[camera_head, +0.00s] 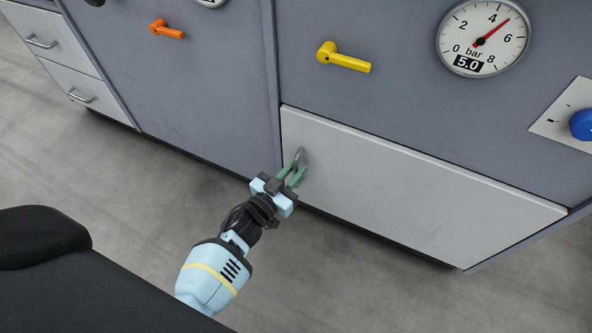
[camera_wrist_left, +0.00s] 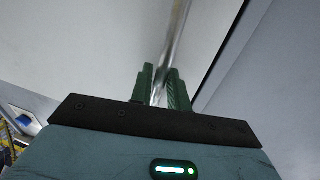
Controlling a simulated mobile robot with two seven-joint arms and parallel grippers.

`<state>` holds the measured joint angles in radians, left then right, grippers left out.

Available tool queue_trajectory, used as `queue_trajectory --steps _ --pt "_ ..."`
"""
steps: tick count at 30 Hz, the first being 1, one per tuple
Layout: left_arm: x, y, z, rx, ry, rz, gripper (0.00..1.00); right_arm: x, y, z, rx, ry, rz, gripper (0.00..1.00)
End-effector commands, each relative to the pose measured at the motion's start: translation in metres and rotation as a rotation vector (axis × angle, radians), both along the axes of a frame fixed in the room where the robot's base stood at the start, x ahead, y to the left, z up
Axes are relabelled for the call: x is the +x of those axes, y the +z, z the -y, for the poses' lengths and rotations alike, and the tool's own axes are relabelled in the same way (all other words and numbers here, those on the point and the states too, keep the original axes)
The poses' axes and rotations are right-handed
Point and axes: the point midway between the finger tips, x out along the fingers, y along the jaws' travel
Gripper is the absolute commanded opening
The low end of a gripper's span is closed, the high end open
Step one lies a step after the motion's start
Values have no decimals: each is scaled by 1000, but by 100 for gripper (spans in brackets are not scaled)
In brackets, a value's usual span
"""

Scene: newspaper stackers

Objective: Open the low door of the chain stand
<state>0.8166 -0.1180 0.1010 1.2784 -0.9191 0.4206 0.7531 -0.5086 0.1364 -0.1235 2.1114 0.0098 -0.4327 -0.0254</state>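The low door (camera_head: 400,180) is a wide light-grey panel at the bottom of the grey stand, and it looks shut, lying flush with the front. Its metal handle (camera_head: 299,157) is an upright bar near the door's left edge. My left gripper (camera_head: 293,174) is at this handle, its green fingers on either side of the bar. In the left wrist view the handle (camera_wrist_left: 172,45) runs between the two fingers of the left gripper (camera_wrist_left: 160,88), which look closed against it. A dark gap runs along the door's edge there. My right gripper is not in view.
Above the door are a yellow lever (camera_head: 343,58), a pressure gauge (camera_head: 482,38) reading 5.0 bar and a blue knob (camera_head: 583,124). An orange lever (camera_head: 166,30) and drawers (camera_head: 50,40) are to the left. The grey floor (camera_head: 140,190) before the stand is clear.

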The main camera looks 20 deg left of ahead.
Motion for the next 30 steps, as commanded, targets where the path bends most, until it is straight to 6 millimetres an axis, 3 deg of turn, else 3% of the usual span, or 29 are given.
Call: queue_trajectory --steps 10,15,30 --pt "5 0 1 -1 0 -1 17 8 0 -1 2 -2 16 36" --pt "5 0 2 -1 0 0 0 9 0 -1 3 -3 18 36" --pt "-1 1 0 0 -7 0 0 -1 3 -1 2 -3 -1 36"
